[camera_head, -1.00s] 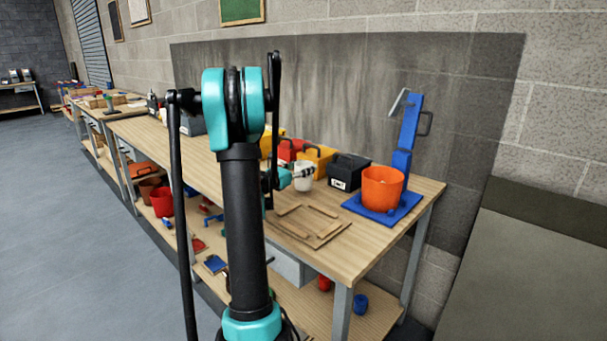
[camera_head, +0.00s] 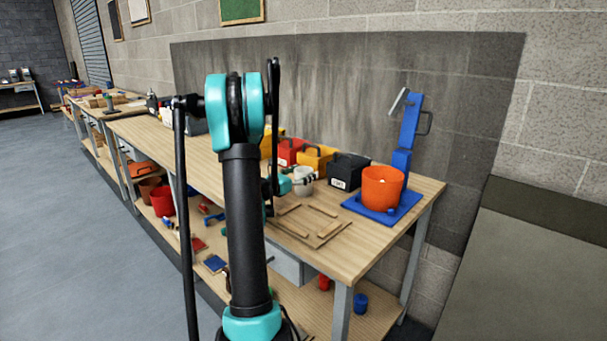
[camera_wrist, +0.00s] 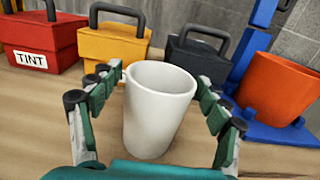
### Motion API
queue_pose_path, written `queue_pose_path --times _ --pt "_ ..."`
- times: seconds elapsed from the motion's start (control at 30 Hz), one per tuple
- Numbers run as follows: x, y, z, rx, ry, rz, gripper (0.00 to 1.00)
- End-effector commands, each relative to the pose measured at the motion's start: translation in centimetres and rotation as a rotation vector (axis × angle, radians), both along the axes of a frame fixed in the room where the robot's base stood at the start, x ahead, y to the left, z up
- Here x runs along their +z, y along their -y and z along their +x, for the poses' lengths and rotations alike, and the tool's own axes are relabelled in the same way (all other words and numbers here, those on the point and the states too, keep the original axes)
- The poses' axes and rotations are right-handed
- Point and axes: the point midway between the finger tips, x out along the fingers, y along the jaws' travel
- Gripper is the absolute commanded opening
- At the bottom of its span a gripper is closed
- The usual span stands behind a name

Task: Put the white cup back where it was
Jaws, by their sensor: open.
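The white cup (camera_wrist: 155,112) stands upright on the wooden workbench in the wrist view, between the two fingers of my gripper (camera_wrist: 163,95). The fingers are spread on its left and right sides, with a small gap visible on the right; contact on the left is hard to tell. In the head view the cup (camera_head: 303,182) is small, in front of the yellow and black boxes, with my gripper (camera_head: 302,180) at it. My arm hides part of the bench there.
Behind the cup stand a red box (camera_wrist: 38,45), a yellow box (camera_wrist: 112,42) and a black box (camera_wrist: 197,58). An orange bucket (camera_head: 382,188) sits on a blue stand (camera_head: 410,205) to the right. A wooden tray (camera_head: 318,236) lies in front on the workbench (camera_head: 355,255).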

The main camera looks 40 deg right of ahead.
Motion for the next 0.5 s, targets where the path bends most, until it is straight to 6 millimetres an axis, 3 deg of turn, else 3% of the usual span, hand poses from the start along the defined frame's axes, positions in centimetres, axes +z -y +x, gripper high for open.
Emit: queue_pose_path --times 0.23,0.5 --pt "0.3 -0.7 0.0 0.002 0.0 0.0 0.76" --pt "0.3 -5.8 -0.4 0.004 0.0 0.0 0.76"
